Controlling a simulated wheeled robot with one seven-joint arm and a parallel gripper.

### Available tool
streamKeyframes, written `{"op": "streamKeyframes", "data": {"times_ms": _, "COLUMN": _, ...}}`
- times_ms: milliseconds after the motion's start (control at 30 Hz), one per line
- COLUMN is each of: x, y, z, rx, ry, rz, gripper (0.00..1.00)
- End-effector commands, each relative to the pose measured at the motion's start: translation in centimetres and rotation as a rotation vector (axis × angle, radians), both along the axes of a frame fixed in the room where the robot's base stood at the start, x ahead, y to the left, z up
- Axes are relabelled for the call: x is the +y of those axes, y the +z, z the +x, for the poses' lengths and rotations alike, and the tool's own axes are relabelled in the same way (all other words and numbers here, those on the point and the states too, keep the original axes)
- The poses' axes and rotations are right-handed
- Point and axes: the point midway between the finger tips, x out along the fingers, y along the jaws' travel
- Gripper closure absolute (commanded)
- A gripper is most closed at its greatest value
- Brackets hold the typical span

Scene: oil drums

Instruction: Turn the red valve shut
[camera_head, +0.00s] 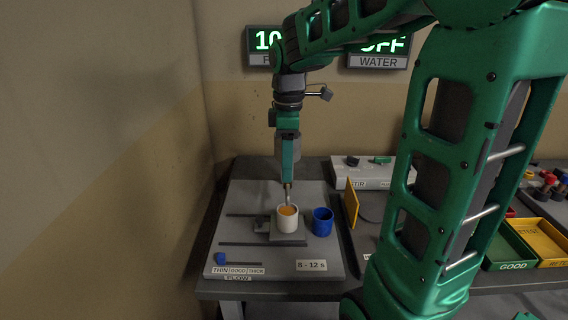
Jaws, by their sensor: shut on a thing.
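I cannot make out a red valve in this view; my arm hides much of the right side. My gripper (287,183) points straight down over the grey board at the left of the bench. It is shut on a thin grey rod-like thing (288,195), whose lower end reaches the mouth of a white cup (287,223) with orange contents. Whether the rod touches the contents is too small to tell. The white cup stands on a small grey block.
A blue cup (322,222) stands right of the white cup. A yellow panel (351,203) stands upright beyond it. Green (506,246) and yellow (541,240) trays lie at right. The wall display (378,47) reads OFF above WATER; another is partly hidden. A wall rises at left.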

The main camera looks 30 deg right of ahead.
Motion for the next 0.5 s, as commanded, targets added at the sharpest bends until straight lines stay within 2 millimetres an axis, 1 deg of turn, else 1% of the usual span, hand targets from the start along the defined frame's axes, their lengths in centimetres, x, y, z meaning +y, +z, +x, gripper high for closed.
{"op": "streamKeyframes", "data": {"times_ms": 267, "x": -0.08, "y": 0.13, "z": 0.21, "rx": -0.007, "ry": -0.17, "rz": -0.002, "gripper": 0.76}}
{"op": "streamKeyframes", "data": {"times_ms": 500, "x": -0.05, "y": 0.16, "z": 0.24, "rx": -0.008, "ry": -0.392, "rz": -0.002, "gripper": 0.76}}
